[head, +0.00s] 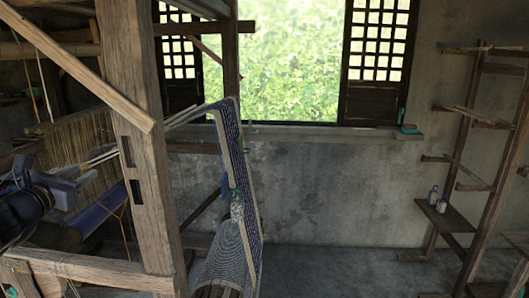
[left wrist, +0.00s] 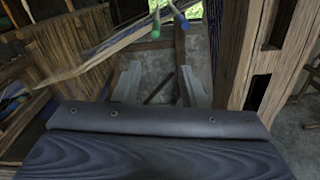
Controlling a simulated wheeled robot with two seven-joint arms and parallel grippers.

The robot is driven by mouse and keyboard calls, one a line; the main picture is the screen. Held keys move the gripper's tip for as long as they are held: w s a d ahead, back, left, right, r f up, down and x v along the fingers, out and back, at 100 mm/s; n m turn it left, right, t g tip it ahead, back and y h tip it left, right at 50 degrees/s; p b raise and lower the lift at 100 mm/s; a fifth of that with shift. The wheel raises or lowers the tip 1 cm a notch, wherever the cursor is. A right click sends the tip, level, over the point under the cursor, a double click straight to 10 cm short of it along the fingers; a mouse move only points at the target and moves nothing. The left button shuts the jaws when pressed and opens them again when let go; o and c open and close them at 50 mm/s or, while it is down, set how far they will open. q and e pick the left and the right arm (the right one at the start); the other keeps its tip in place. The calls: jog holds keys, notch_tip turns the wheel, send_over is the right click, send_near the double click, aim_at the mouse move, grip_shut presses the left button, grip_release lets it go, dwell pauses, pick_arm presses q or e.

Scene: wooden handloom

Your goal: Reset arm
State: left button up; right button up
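My left gripper (head: 68,190) is at the left of the head view, beside the loom's thick wooden post (head: 140,160) and in front of the upright warp threads. In the left wrist view its two pale fingers (left wrist: 160,82) stand apart with nothing between them; the grey wall and a dark slanting bar show through the gap. Whether it touches the loom cannot be told. My right gripper is in neither view.
A slanting beam (head: 75,65) crosses at upper left. Patterned woven cloth (head: 232,160) hangs right of the post. Sticks with a green tip (left wrist: 155,31) and a blue tip lie beyond the fingers. A wooden shelf (head: 455,218) holds small bottles at right. The floor between is clear.

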pick_arm(q)
jog(key=s+d+f+m+g+h, duration=0.2)
jog(key=s+d+f+m+g, duration=0.15)
jog(key=s+d+m, duration=0.5)
jog(key=s+d+f+m+g+h, duration=0.2)
jog(key=s+d+f+m+g, duration=0.3)
jog(key=d+m, duration=0.55)
jog(key=s+d+f+m+g+y, duration=0.1)
jog(key=s+d+f+m+g, duration=0.1)
jog(key=s+f+m, duration=0.4)
jog(key=s+d+f+m+g, duration=0.2)
jog(key=s+f+m, duration=0.4)
jog(key=s, duration=1)
notch_tip(320, 180, down, 2)
jog(key=shift+d+f+y+p, duration=0.2)
jog(key=shift+d+y+p, duration=0.2)
jog(key=shift+p, duration=0.05)
